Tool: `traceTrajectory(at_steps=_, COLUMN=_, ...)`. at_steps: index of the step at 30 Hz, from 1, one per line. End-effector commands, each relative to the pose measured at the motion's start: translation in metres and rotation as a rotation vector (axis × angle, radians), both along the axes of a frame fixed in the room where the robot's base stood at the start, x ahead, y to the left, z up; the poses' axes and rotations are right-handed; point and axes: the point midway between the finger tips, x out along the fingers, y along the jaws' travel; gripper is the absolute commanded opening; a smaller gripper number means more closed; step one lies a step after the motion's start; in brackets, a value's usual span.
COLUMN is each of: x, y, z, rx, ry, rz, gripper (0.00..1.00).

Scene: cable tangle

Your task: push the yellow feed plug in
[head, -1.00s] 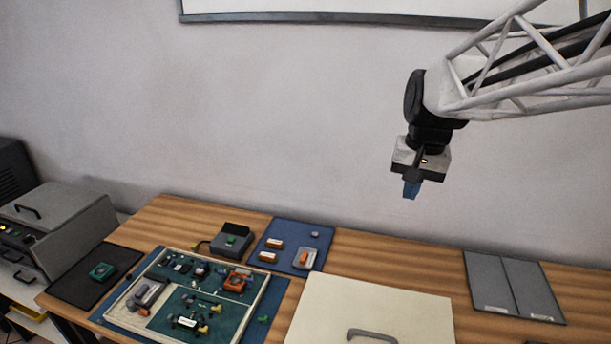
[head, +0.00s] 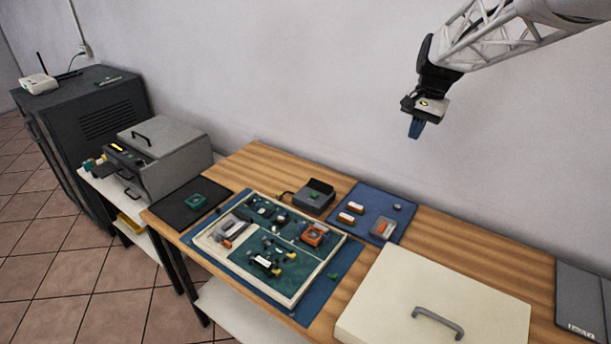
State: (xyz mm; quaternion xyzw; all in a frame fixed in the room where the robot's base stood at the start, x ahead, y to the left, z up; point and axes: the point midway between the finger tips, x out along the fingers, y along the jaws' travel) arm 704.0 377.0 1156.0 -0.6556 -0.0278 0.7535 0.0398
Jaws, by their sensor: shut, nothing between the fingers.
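Small yellow parts (head: 291,255) sit on the green board (head: 245,252) inside the cream tray (head: 310,284). All are too small to tell which is the yellow feed plug, or whether a plug is seated.
A cream lid with a grey handle (head: 400,292) lies right of the tray. A dark box (head: 314,197) and a blue mat (head: 347,202) with small parts stand behind it. A black cabinet (head: 85,115) stands far left, with a white router (head: 38,84) on top.

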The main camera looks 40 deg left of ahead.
Motion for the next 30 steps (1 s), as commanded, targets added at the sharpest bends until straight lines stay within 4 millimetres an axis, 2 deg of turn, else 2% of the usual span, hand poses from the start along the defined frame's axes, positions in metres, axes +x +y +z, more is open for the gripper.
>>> traceTrajectory(at_steps=1, x=0.006, y=0.016, z=-0.007, rx=-0.002, ry=0.011, rz=0.004, gripper=0.00)
traceTrajectory(at_steps=13, x=0.036, y=0.126, z=-0.055, rx=-0.017, ry=0.083, rz=0.012, gripper=0.00)
traceTrajectory(at_steps=21, x=0.045, y=0.202, z=-0.095, rx=-0.033, ry=0.131, rz=0.019, gripper=0.00)
traceTrajectory(at_steps=30, x=0.043, y=0.287, z=-0.147, rx=-0.056, ry=0.184, rz=0.027, gripper=0.00)
